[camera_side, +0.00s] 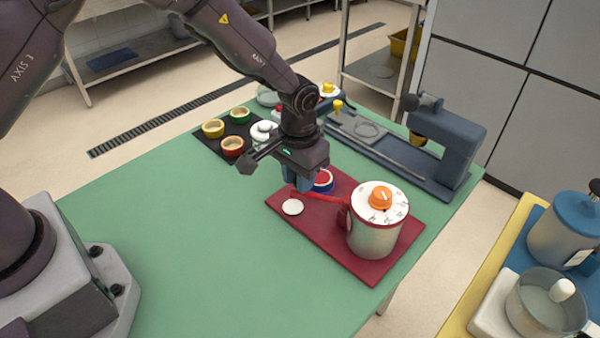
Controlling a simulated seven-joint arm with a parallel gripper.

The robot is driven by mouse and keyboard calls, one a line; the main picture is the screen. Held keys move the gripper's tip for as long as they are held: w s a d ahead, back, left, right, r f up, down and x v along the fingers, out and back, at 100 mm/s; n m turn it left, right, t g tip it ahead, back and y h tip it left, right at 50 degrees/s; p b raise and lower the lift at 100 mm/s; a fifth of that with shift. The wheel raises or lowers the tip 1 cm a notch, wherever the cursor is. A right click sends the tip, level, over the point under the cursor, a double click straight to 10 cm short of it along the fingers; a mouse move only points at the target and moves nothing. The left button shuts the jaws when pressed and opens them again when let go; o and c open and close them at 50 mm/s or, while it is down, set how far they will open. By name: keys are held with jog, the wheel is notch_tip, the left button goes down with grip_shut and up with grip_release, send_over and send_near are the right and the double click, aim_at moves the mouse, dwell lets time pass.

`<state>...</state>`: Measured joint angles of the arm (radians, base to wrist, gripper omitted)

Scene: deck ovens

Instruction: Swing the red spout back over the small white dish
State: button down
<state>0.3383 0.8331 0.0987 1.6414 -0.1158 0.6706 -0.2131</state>
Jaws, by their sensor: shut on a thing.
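The red spout (328,201) sticks out to the left from a steel pot with a white dial lid and an orange knob (380,198). My gripper (300,188) is shut on the spout near its outer end. The small white dish (292,207) lies flat on the dark red mat (345,252), just below and left of the spout's tip in the picture. The fingers hide part of the spout's end, so I cannot tell whether the tip is right over the dish.
A dark tray (208,141) with coloured cups lies at the back left. A blue-grey machine (447,140) stands at the back right. The green table (180,240) is clear at front left.

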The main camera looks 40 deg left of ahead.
jog(key=c, duration=0.9)
grip_release()
jog(key=shift+c, duration=0.2)
notch_tip(320, 180, up, 13)
jog(key=s+a+r+t, duration=0.2)
jog(key=s+a+r, duration=0.2)
jog(key=s, duration=0.4)
jog(key=s+a+r+t, duration=0.1)
jog(key=s+a+r, duration=0.3)
jog(key=s, duration=0.3)
jog(key=s+a+r+t, duration=0.2)
jog(key=s+r, duration=0.3)
jog(key=s, duration=0.3)
jog(key=shift+s+a+r+t, duration=0.3)
jog(key=shift+a+r, duration=0.1)
jog(key=shift+a, duration=0.5)
